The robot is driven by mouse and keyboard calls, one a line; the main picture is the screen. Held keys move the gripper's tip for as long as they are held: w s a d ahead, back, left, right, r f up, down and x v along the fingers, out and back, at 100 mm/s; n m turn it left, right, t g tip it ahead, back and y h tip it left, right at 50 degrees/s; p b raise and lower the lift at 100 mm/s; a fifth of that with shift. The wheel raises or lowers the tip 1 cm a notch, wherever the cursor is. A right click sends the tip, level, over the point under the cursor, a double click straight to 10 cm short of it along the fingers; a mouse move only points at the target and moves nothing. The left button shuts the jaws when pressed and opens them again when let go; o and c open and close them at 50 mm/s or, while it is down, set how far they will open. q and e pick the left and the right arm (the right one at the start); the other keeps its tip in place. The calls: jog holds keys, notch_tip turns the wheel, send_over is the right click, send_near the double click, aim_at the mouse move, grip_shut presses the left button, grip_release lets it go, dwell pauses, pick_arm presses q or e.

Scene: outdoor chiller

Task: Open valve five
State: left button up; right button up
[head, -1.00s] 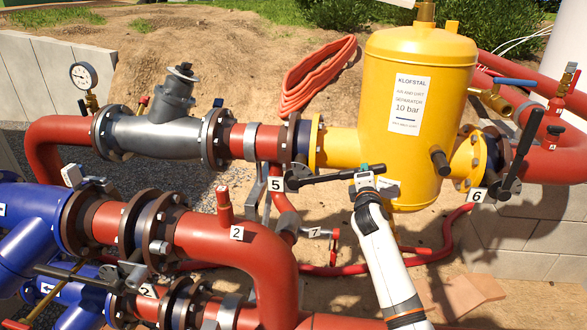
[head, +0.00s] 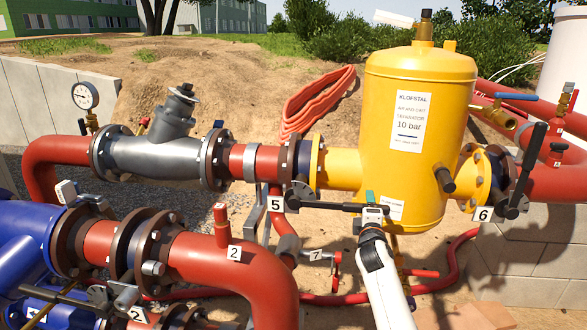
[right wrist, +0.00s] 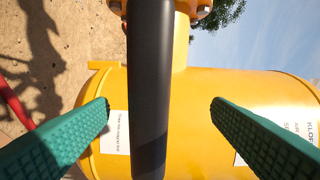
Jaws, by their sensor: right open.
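Valve five has a long black lever (head: 325,206) that lies nearly level, pointing right from the flange beside the white 5 tag (head: 277,204) across the front of the yellow separator. My right gripper (head: 372,205), on its white arm, is at the lever's outer end. In the right wrist view, the black lever (right wrist: 150,95) runs between the two green fingers of the open right gripper (right wrist: 160,108). A gap shows on each side of the lever. My left gripper is not in view.
The yellow separator (head: 395,160) stands close behind the lever. Valve six's black handle (head: 527,170) is at the right by the 6 tag (head: 482,214). A red pipe with the 2 tag (head: 234,253) bends in front at the lower left.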

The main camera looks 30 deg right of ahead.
jog(key=p+v, duration=0.3)
jog(key=v, duration=0.4)
dwell(0.4)
